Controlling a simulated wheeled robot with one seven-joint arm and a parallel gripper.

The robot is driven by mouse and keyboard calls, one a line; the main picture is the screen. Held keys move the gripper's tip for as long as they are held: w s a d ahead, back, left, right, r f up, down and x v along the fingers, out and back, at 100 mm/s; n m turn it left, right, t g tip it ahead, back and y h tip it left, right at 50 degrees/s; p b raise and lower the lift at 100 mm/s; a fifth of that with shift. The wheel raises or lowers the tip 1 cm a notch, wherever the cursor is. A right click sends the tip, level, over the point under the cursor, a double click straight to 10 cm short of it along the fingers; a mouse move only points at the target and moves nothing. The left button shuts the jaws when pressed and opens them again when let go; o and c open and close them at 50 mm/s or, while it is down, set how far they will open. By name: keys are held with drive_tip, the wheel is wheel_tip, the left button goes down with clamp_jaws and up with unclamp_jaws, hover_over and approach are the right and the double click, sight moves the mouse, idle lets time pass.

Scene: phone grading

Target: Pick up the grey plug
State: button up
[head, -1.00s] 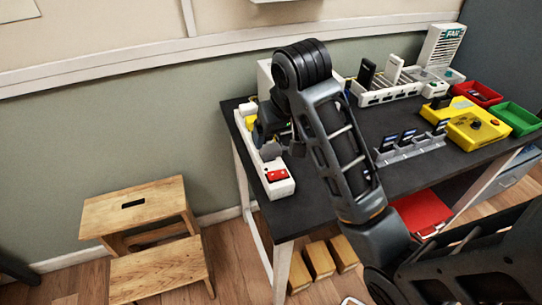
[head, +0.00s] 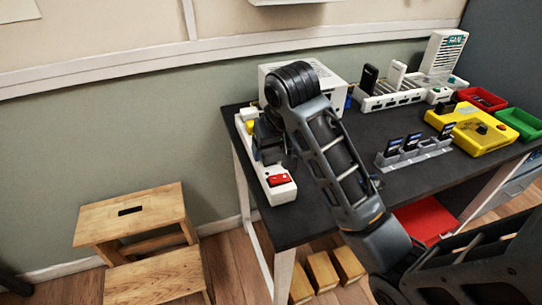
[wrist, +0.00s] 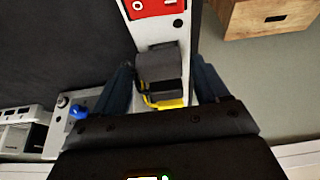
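The grey plug (wrist: 157,65) sits in the white power strip (wrist: 192,50), between the red switch (wrist: 153,7) and a yellow plug (wrist: 168,103). My gripper (wrist: 162,72) is open in the wrist view, one dark finger on each side of the grey plug. Small gaps show between the fingers and the plug. In the head view, my gripper (head: 268,145) is over the middle of the power strip (head: 283,193) at the table's left edge and hides the grey plug.
The yellow plug (head: 250,127) and a white plug (head: 249,113) stand farther back on the strip. A white box (head: 335,75) is behind my arm. A grey stand with dark cards (head: 413,150) is to the right. A wooden step stool (head: 135,212) stands left of the table.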

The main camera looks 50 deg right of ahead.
sight(273, 154)
drive_tip(key=c, duration=1.1)
wheel_tip(273, 154, up, 5)
drive_tip(key=shift+p, duration=1.2)
drive_tip(key=shift+s+d+r+p, duration=1)
drive_tip(key=shift+s+d+p, duration=0.15)
drive_tip(key=shift+s+d, duration=0.25)
drive_tip(key=shift+s+d+r+p, duration=1)
drive_tip(key=shift+s+d+p, duration=0.15)
drive_tip(key=shift+s, duration=0.35)
drive_tip(key=shift+s+d+r+p, duration=1)
drive_tip(key=shift+s+d+p, duration=0.1)
drive_tip(key=shift+s+d, duration=0.3)
